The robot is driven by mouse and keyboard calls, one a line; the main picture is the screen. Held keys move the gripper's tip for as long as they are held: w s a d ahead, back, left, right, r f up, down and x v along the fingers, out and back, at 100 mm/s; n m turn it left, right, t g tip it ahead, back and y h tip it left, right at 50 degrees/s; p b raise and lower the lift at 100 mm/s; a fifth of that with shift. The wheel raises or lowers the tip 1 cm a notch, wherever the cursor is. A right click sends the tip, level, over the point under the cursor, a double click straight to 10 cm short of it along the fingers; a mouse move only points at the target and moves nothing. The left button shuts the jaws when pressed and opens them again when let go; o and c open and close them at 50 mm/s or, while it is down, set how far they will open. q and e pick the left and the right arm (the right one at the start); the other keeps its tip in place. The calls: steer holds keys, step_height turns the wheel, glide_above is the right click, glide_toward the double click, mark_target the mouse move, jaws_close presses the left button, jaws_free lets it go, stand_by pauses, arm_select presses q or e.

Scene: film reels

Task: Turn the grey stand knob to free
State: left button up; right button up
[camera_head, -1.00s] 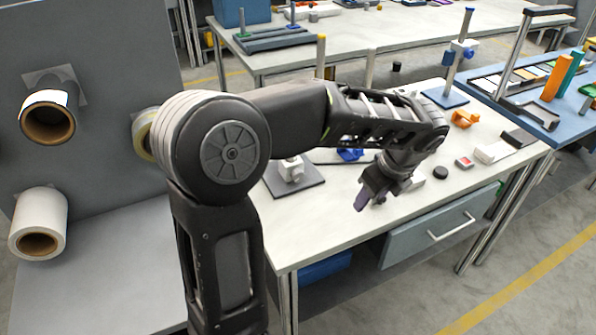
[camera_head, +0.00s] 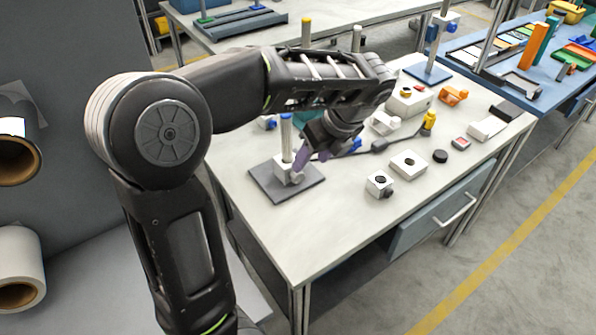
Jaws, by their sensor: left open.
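A pale clamp block (camera_head: 283,172) sits low on the post. A small grey knob (camera_head: 297,178) shows at its right side, too small to read its turn position. My left gripper (camera_head: 313,160) is open, pointing down just above and right of the block, with its purple fingers close to the post. I cannot tell whether a finger touches the knob. My right gripper is not in view.
Small white blocks (camera_head: 408,164) and a black puck (camera_head: 440,156) lie on the white table right of the stand. A yellow-topped part (camera_head: 429,120) stands behind them. The table's front left is clear. Paper rolls (camera_head: 18,268) hang on the grey panel at left.

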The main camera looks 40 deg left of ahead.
mark_target(300, 175)
arm_select(q)
steer(key=shift+b+x, duration=0.3)
steer(key=shift+x, duration=3.65)
jaws_close()
